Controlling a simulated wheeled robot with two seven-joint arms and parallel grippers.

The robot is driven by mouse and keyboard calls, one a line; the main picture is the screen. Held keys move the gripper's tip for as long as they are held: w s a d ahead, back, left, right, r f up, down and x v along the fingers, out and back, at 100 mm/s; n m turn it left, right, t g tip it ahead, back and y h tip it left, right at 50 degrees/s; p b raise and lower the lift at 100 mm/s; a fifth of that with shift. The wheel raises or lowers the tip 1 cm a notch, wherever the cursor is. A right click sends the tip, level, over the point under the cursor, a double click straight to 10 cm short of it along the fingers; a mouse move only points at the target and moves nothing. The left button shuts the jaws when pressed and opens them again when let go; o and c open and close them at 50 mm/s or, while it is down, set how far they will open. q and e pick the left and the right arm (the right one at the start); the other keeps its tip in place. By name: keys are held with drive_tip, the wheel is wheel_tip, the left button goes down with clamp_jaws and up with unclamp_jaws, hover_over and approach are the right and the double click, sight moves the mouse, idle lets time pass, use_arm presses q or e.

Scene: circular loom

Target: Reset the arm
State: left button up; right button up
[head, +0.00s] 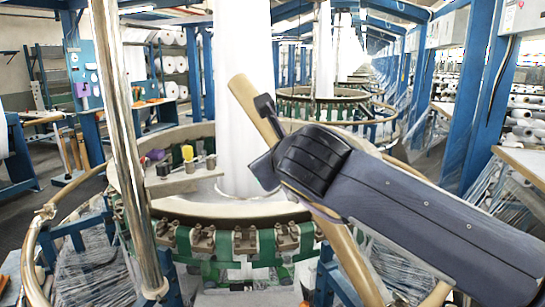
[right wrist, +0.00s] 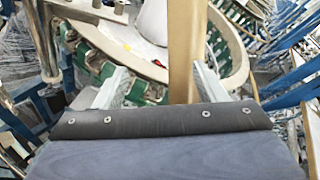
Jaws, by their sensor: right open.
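My right arm comes in from the right in the head view, over the front right of the circular loom (head: 240,209). Its gripper (head: 262,122) is partly hidden behind the wrist. In the right wrist view the two pale fingers of the right gripper (right wrist: 160,82) stand wide apart. A tan wooden bar (right wrist: 182,50) passes between or beyond them; I cannot tell if it touches either finger. The same bar (head: 246,95) slants behind my arm in the head view. My left gripper is not in view.
A chrome pole (head: 120,150) stands at the front left. White fabric (head: 243,70) rises from the loom's middle. A small shelf (head: 185,178) on the ring holds a yellow-topped item (head: 187,153). Blue posts (head: 470,95) and wrapped rolls (head: 525,120) line the right side.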

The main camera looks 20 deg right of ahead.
drive_tip(key=shift+d, duration=0.1)
drive_tip(key=s+d+f+n+t+y+b, duration=0.1)
drive_tip(key=s+d+n+t+y, duration=0.3)
drive_tip(key=n, duration=0.8)
drive_tip(key=s+f+n+g, duration=0.4)
drive_tip(key=s+f, duration=0.3)
drive_tip(key=f, duration=0.4)
drive_tip(key=s+f+n+g+b, duration=0.1)
drive_tip(key=s+f+n+g, duration=0.3)
drive_tip(key=s+f+n, duration=0.3)
drive_tip(key=s+f+n+g, duration=0.4)
drive_tip(key=s+f, duration=0.5)
drive_tip(key=f, duration=0.7)
drive_tip(key=shift+a+n+g+y+b, duration=0.35)
drive_tip(key=shift+n+g+y, duration=0.05)
drive_tip(key=shift+n, duration=0.7)
